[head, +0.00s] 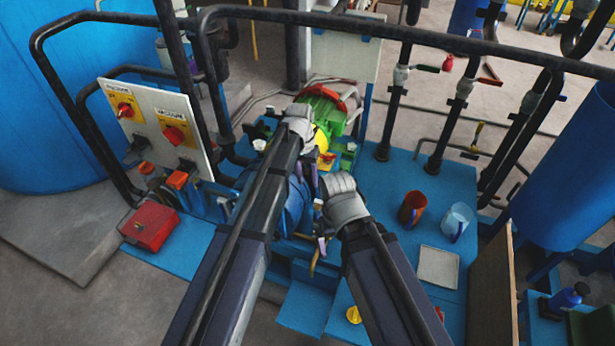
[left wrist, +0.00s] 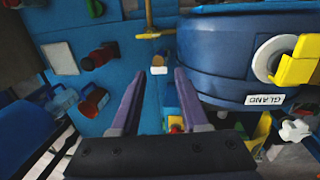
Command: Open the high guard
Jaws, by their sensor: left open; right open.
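No guard can be told for certain by a label. A blue rounded body (left wrist: 235,60) marked GLAND fills the upper right of the left wrist view, with a yellow block (left wrist: 295,65) at its right. In the head view a yellow rounded part (head: 321,139) sits beside the green motor (head: 322,100), partly behind my left arm. My left gripper (head: 305,172) is among the machine parts; its two purple fingers are apart and empty in the left wrist view (left wrist: 158,74), close beside the blue body. My right gripper (head: 320,225) is open, lower, with its fingers partly hidden.
A switch panel (head: 155,125) with two red knobs stands at left, above a red box (head: 148,226). Dark pipes (head: 300,18) cross above the machine. A brown cup (head: 412,208), a clear jug (head: 456,221) and a white tray (head: 438,267) stand on the blue deck at right.

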